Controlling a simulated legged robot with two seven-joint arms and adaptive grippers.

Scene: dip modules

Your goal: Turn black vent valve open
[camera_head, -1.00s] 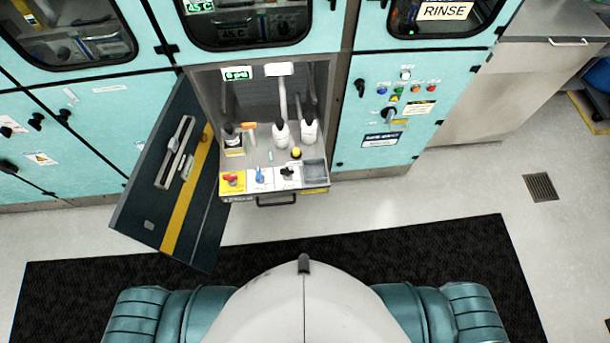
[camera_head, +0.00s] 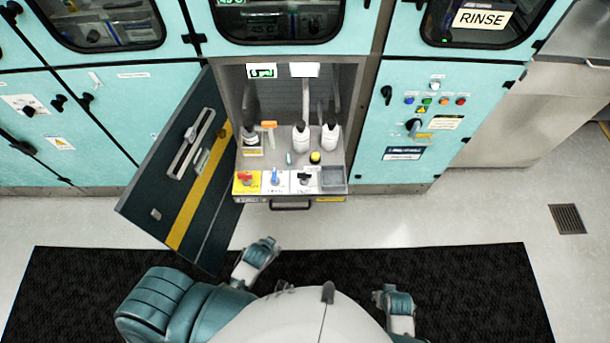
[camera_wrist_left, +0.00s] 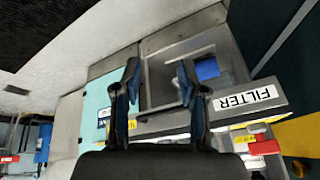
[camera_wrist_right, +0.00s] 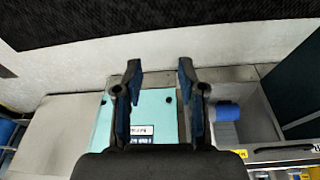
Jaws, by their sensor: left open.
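The black vent valve (camera_head: 304,178) is a small black handle on a white plate at the front of the pulled-out shelf (camera_head: 270,158). It stands to the right of the blue valve (camera_head: 275,179) and the red valve (camera_head: 245,177) on its yellow plate. I cannot make out the black valve in the wrist views. My left gripper (camera_wrist_left: 159,78) is open and empty in the left wrist view, with the cabinet front beyond its fingers. My right gripper (camera_wrist_right: 160,72) is open and empty in the right wrist view. Both are apart from the valves.
Several bottles, such as a white one (camera_head: 301,137), stand behind the valves. A dark open door (camera_head: 165,190) with a yellow stripe flanks the shelf on the left. A control panel (camera_head: 425,120) is on the right.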

